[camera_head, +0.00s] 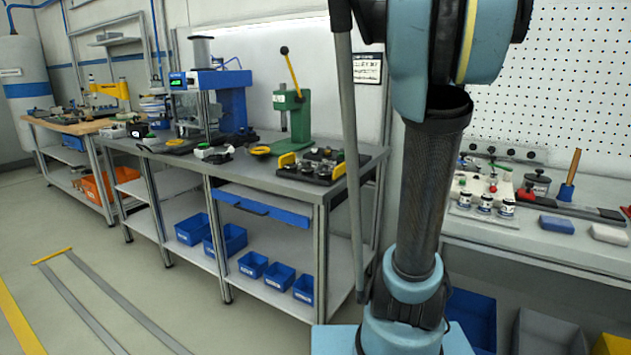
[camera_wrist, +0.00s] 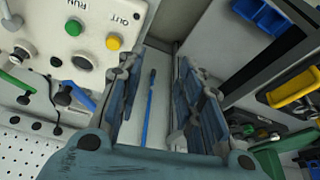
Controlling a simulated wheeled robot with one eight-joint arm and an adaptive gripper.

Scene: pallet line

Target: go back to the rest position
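My gripper (camera_wrist: 162,72) shows in the wrist view with its two blue-grey fingers spread apart. The gap between them is open, and I see nothing held in it. A thin blue strip (camera_wrist: 150,105) shows through the gap; it looks to lie behind the fingers, and I cannot tell how far off. In the head view my arm rises at the centre right and runs out of the top of the picture, so my gripper is not seen there.
A panel with coloured buttons (camera_wrist: 85,35) is left of my fingers in the wrist view. The head view shows a grey workbench (camera_head: 262,178) with a green press (camera_head: 293,117), blue bins (camera_head: 192,229) below, a right-hand bench (camera_head: 545,246), and clear floor (camera_head: 130,295) at left.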

